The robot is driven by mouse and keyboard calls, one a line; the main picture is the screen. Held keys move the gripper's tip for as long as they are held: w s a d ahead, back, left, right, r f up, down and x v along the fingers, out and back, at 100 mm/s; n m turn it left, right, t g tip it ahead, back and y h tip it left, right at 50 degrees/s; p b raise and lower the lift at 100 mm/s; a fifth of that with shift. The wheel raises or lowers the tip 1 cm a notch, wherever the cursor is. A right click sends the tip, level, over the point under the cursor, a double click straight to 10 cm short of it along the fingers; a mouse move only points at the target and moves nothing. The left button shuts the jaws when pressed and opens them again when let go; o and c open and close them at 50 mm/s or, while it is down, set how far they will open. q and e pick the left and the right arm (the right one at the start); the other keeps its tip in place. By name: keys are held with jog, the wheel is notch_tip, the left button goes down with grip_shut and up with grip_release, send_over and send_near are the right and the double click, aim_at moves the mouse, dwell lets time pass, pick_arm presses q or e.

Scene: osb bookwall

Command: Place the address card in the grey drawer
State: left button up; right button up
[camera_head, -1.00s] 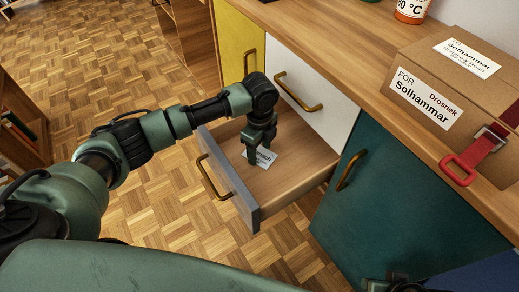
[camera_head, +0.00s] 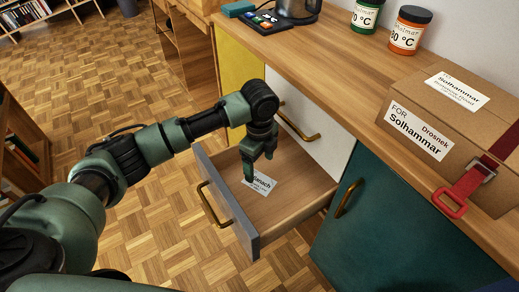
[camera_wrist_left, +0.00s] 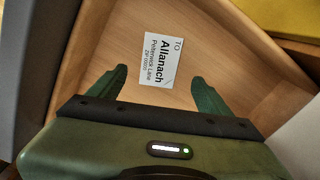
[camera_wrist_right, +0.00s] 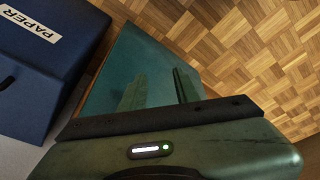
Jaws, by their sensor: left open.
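The address card (camera_head: 262,184), white with "Allanach" on it, lies flat on the wooden floor of the open grey drawer (camera_head: 245,235). It shows whole in the left wrist view (camera_wrist_left: 160,60), apart from the fingers. My left gripper (camera_head: 259,168) is open and empty, pointing down above the card inside the drawer. In the head view its fingers hide part of the card. My right gripper (camera_wrist_right: 160,80) shows in the right wrist view with its fingers apart and nothing between them, in front of a teal surface.
The drawer sits below the wooden counter, beside a white front (camera_head: 318,135) and a teal door (camera_head: 365,205). A cardboard box (camera_head: 440,140) with a red strap and two jars stand on the counter. A blue box (camera_wrist_right: 45,55) marked "PAPER" is near my right gripper.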

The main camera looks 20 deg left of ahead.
pick_arm(q)
notch_tip(320, 180, up, 5)
jog(key=shift+r+p, duration=0.2)
jog(key=shift+p, duration=0.25)
pick_arm(e)
notch_tip(320, 180, down, 5)
jog(key=shift+a+r, duration=0.1)
jog(key=shift+r, duration=0.1)
jog(key=shift+w, duration=0.1)
